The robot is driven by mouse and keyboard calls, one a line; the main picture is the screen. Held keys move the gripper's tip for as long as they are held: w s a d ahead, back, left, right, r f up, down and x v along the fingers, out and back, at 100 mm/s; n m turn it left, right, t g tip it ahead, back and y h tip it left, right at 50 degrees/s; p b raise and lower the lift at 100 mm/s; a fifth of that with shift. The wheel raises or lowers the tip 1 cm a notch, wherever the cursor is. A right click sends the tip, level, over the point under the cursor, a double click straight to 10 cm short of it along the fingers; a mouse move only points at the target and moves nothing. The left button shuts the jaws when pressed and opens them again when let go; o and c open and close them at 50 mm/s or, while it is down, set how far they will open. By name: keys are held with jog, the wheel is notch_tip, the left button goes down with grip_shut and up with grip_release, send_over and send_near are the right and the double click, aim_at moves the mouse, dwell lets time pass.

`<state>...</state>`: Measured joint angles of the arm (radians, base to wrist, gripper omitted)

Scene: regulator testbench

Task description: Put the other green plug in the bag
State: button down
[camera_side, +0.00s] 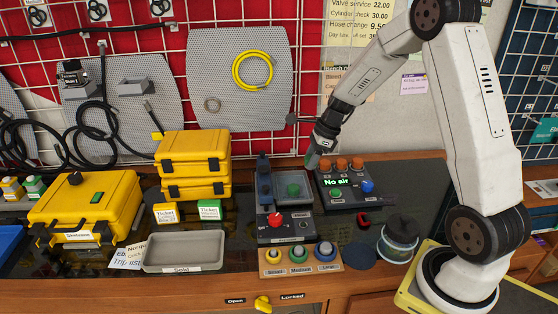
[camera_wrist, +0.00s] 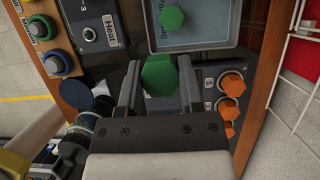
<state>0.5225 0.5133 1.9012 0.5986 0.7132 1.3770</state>
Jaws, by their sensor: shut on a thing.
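My gripper (camera_side: 318,151) is above the back left of the "No air" panel in the side view. It is shut on a green hexagonal plug, seen between the two fingers in the wrist view (camera_wrist: 159,76) and partly at the fingertips in the side view (camera_side: 312,161). A second green plug (camera_side: 293,190) lies in a small grey tray (camera_side: 305,177); in the wrist view this plug (camera_wrist: 172,18) is ahead of the fingers, inside the tray (camera_wrist: 203,47).
The "No air" panel (camera_side: 353,197) carries several orange plugs (camera_side: 341,164) and a blue knob (camera_side: 367,186). A control box with a red knob (camera_side: 275,222) stands left of it. An empty "Sold" tray (camera_side: 184,252) and yellow cases (camera_side: 192,152) are further left.

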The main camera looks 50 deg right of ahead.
jog(key=w+d+f, duration=0.1)
jog(key=w+f, duration=0.1)
jog(key=w, duration=0.3)
send_over(287, 181)
jog(key=s, duration=0.2)
notch_tip(287, 181, down, 4)
jog(key=shift+d+f, duration=0.15)
jog(key=shift+f, duration=0.1)
jog(key=shift+w+d+f, duration=0.1)
jog(key=shift+w+f, duration=0.2)
jog(key=shift+f, duration=0.05)
jog(key=shift+w+d+f, duration=0.1)
jog(key=shift+w+f, duration=0.2)
jog(key=shift+f, duration=1.55)
jog(key=shift+f, duration=0.1)
jog(key=c, duration=0.5)
grip_release()
